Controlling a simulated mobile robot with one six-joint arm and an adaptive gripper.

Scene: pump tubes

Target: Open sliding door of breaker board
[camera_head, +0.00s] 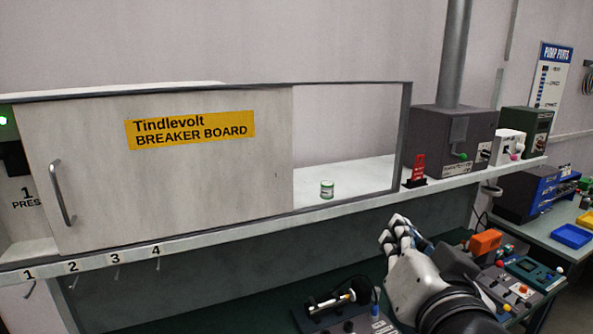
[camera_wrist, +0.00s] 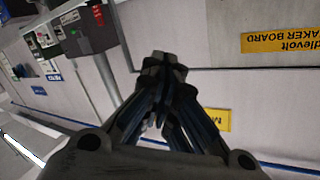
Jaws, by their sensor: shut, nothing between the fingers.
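The breaker board's sliding door (camera_head: 190,180) is a pale panel with a yellow "Tindlevolt BREAKER BOARD" label (camera_head: 192,130). It covers the left and middle of the cabinet front. Its curved metal handle (camera_head: 62,193) is near the door's left edge. The right part of the cabinet is uncovered, and a small green and white can (camera_head: 327,189) stands inside. My gripper (camera_head: 392,232) is shut and empty, below and right of the cabinet opening, far from the handle. In the wrist view the gripper (camera_wrist: 163,75) shows its fingers together, with the yellow label upside down at top right.
A grey box with a pipe (camera_head: 450,145) and a red item (camera_head: 417,171) stand on the shelf right of the cabinet. Below are an orange item (camera_head: 484,243) and other bench devices. Several hooks hang under the numbered shelf edge (camera_head: 93,263). Blue and yellow trays lie far right.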

